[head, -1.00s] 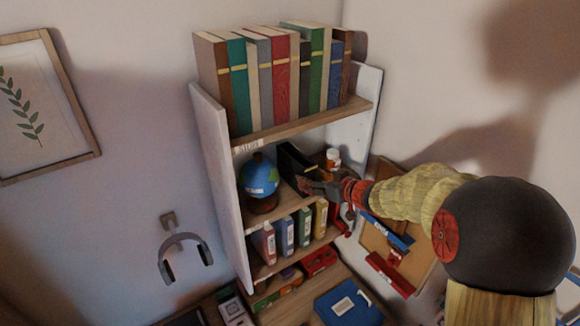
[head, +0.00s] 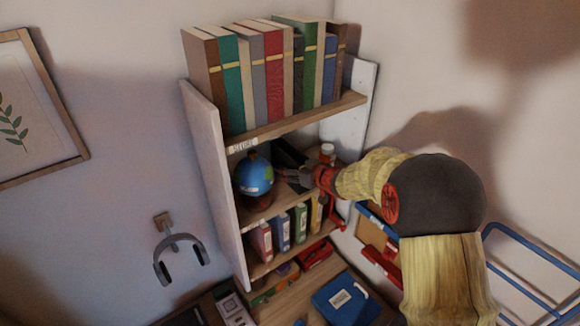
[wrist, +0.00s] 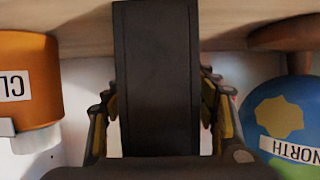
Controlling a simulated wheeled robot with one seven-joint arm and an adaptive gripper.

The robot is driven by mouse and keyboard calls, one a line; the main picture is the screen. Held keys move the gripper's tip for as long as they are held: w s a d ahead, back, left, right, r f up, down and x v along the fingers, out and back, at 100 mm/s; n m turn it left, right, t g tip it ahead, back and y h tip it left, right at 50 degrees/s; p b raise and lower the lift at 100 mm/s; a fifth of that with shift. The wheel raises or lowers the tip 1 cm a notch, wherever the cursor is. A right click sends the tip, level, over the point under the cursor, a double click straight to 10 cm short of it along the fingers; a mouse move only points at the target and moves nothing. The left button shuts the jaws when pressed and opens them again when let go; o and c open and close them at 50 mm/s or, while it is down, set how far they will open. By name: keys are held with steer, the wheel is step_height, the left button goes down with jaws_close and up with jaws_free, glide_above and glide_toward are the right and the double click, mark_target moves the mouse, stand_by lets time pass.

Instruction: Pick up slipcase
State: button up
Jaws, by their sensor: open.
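The slipcase (head: 287,154) is a dark, near-black upright box on the middle shelf, between the globe and the orange bottle. My gripper (head: 286,178) reaches in at that shelf in front of it and partly hides it in the head view. In the wrist view the slipcase (wrist: 155,60) fills the middle of the picture. The open fingers of my gripper (wrist: 158,105) stand on either side of it, with narrow gaps visible. The lower end of the slipcase in that view is hidden behind the gripper's body.
A blue globe (head: 254,174) stands close on the left, and an orange bottle (head: 327,153) on the right. Large books (head: 272,75) fill the top shelf. Smaller books (head: 283,232) stand on the shelf below. Headphones (head: 180,250) hang on the wall.

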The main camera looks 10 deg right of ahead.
steer(key=shift+w, duration=0.1)
steer(key=shift+c, duration=1.2)
steer(key=c, duration=1.1)
steer(key=shift+c, duration=0.9)
